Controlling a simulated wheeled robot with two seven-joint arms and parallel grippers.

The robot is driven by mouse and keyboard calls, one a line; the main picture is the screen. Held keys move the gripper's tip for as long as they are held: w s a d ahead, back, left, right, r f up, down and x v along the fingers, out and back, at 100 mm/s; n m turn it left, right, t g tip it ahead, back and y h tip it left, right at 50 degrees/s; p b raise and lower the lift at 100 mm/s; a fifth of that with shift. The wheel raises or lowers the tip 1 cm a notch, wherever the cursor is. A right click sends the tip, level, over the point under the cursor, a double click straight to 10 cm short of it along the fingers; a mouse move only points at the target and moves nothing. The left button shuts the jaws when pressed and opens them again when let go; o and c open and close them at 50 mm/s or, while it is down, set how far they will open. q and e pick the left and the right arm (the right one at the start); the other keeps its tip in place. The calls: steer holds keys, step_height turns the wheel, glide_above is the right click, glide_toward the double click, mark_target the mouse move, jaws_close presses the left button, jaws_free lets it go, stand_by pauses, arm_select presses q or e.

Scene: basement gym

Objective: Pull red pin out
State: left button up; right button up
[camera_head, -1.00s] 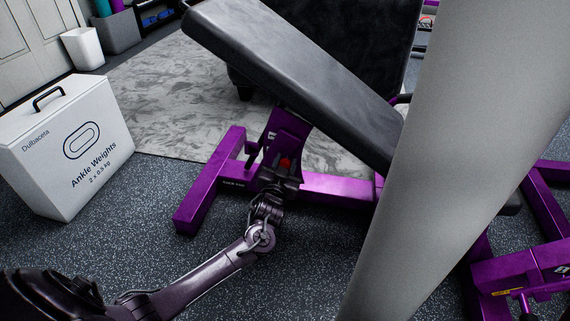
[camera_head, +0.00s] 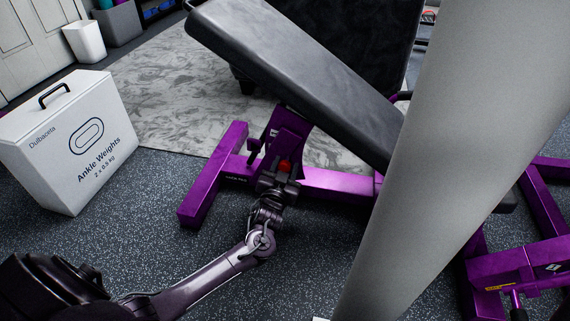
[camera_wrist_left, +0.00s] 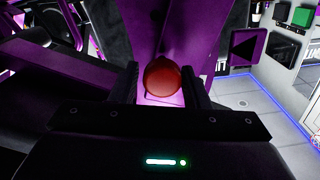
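The red pin (camera_head: 285,166) has a round red knob and sits at the purple upright of the bench frame (camera_head: 330,184). My left gripper (camera_head: 280,178) reaches it from the near side. In the left wrist view the red knob (camera_wrist_left: 162,76) lies between the two dark fingers (camera_wrist_left: 162,88), one close on each side. The fingers appear shut on the knob. The pin's shaft is hidden behind the knob, so how far it sits in the frame cannot be seen. My right gripper is out of view.
The bench's tilted black pad (camera_head: 300,75) hangs above the gripper. A wide grey post (camera_head: 460,150) stands close on the right. A white ankle weights box (camera_head: 70,140) stands at the left. Another purple frame (camera_head: 515,265) is at lower right. Speckled floor is clear around my left arm.

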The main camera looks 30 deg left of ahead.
arm_select(q)
steer(key=shift+o, duration=1)
steer(key=shift+a, duration=0.1)
steer(key=shift+r, duration=0.1)
steer(key=p+v, duration=0.4)
steer(key=v, duration=0.4)
steer(key=shift+p, duration=0.35)
steer(key=shift+w, duration=0.1)
